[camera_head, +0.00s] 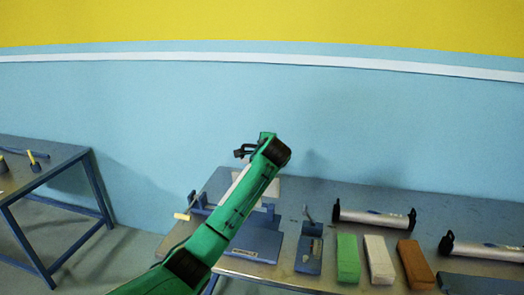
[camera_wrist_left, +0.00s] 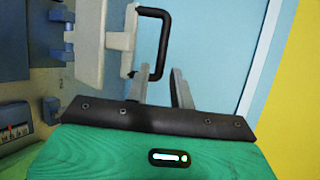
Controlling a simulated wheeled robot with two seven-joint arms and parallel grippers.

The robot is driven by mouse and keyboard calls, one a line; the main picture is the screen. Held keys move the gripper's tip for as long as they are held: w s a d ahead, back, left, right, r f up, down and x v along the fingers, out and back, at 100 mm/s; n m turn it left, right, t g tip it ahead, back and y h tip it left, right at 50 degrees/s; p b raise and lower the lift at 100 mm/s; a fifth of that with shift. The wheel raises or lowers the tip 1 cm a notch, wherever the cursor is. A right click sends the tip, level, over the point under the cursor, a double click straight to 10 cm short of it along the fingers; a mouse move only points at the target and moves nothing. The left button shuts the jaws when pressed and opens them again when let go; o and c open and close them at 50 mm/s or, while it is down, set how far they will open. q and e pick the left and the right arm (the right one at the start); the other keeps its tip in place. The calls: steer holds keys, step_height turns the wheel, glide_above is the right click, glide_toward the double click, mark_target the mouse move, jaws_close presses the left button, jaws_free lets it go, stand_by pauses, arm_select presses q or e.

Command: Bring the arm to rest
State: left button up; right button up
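My left arm (camera_head: 232,210) is green and reaches up from the bottom of the head view over the bench. Its hand hides the fingertips there. In the left wrist view my left gripper (camera_wrist_left: 162,88) shows two grey fingers apart, with nothing clearly between them. A black C-shaped handle (camera_wrist_left: 166,40) on a white block (camera_wrist_left: 120,38) stands just beyond the fingers. I cannot tell whether a finger touches it. The handle also shows in the head view (camera_head: 242,152), beside the hand. My right gripper is out of view.
The grey bench (camera_head: 300,284) carries a blue stand (camera_head: 255,243) partly behind my arm, a blue holder (camera_head: 309,252), green (camera_head: 347,258), white (camera_head: 379,260) and orange (camera_head: 415,264) blocks, and silver rollers (camera_head: 375,217). Another table (camera_head: 40,178) stands left, across a floor gap.

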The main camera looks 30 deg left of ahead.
arm_select(q)
steer(key=s+d+f+n+g+h, duration=0.15)
steer(key=s+d+f, duration=0.45)
steer(key=s+f, duration=0.6)
steer(key=s+d+f+n+g+h, duration=0.1)
steer(key=s+d+f+n+h, duration=0.3)
steer(key=s+f, duration=0.85)
steer(key=s+d+f+n+g+h, duration=0.1)
steer(key=s+d+n, duration=0.1)
steer(key=s, duration=0.8)
steer(key=s+d+f+n+g+h, duration=0.1)
steer(key=s+d+n+g, duration=0.15)
steer(key=s, duration=0.75)
steer(key=s+d+f+n+g+h, duration=0.1)
steer(key=s+d, duration=0.2)
steer(key=s, duration=0.7)
step_height(320, 180, down, 30)
steer(key=s+a+f+g, duration=0.1)
steer(key=s+a+f, duration=0.1)
steer(key=s+f, duration=0.8)
steer(key=s+a+f+g, duration=0.1)
steer(key=s+f, duration=0.8)
steer(key=f, duration=0.1)
steer(key=shift+s+a+f+m, duration=0.4)
